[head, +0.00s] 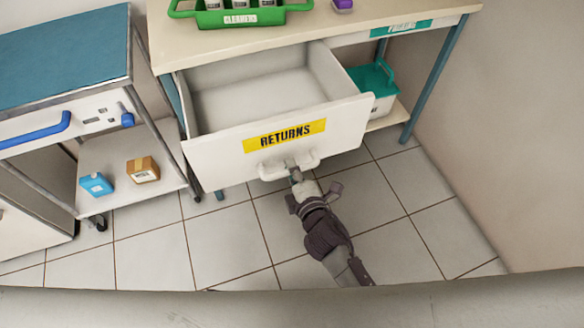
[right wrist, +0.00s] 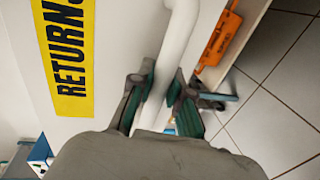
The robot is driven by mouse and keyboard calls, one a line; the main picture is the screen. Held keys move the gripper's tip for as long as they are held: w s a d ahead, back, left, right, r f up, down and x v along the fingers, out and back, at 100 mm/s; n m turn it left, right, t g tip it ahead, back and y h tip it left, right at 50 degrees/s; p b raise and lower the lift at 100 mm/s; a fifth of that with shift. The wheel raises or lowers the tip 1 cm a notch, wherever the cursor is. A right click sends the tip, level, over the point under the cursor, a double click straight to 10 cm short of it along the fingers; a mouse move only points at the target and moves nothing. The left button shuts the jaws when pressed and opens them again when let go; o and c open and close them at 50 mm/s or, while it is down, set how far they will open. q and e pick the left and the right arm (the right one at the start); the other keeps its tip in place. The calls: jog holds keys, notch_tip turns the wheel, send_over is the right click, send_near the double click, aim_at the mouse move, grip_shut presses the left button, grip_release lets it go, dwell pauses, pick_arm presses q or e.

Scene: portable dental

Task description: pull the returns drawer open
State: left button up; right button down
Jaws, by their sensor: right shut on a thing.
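The returns drawer (head: 215,160) is white with a yellow RETURNS label (head: 284,136). It stands pulled out from under the table, and its inside looks empty. My right gripper (head: 293,174) is at the white bar handle (head: 272,172) on the drawer front. In the right wrist view the two fingers (right wrist: 160,105) are shut around the handle (right wrist: 178,40), with the label (right wrist: 68,60) to the left. My left gripper is in neither view.
A green caddy (head: 240,14) stands on the tabletop (head: 190,45). A teal-lidded box (head: 372,85) sits on the shelf right of the drawer. A cart (head: 70,50) stands at left, with a blue carton (head: 96,184) and brown box (head: 143,169) on its lower shelf. Tiled floor (head: 160,255) is clear in front.

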jog(key=c, duration=1.1)
grip_release()
jog(key=v, duration=1.2)
jog(key=shift+f, duration=0.1)
